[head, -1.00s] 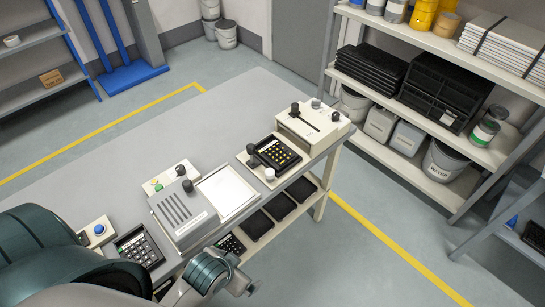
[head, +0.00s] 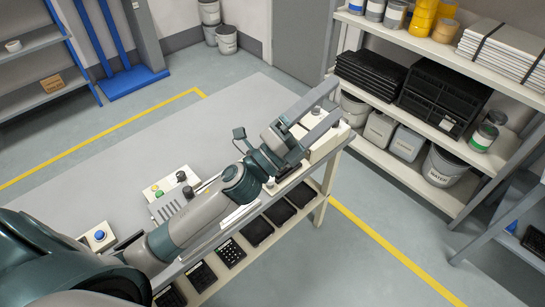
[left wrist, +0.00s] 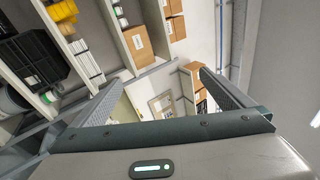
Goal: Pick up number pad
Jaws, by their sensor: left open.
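My left gripper (head: 328,103) is open and empty, stretched out over the far right end of the table. In the left wrist view, the two fingers of my left gripper (left wrist: 160,79) are spread wide with nothing between them. A number pad with black keys (head: 230,253) lies on the lower shelf under the table. Another black number pad (head: 201,275) lies beside it, nearer to me. The number pads on the tabletop are hidden behind my left arm and gripper. My right gripper is not in view.
The cream press-like fixture (head: 330,140) is partly covered by my gripper. A control box with coloured buttons (head: 170,190) and a blue-button box (head: 98,236) stand on the grey table (head: 130,160). Several dark pads (head: 279,211) lie on the lower shelf. A loaded storage rack (head: 450,150) stands at right.

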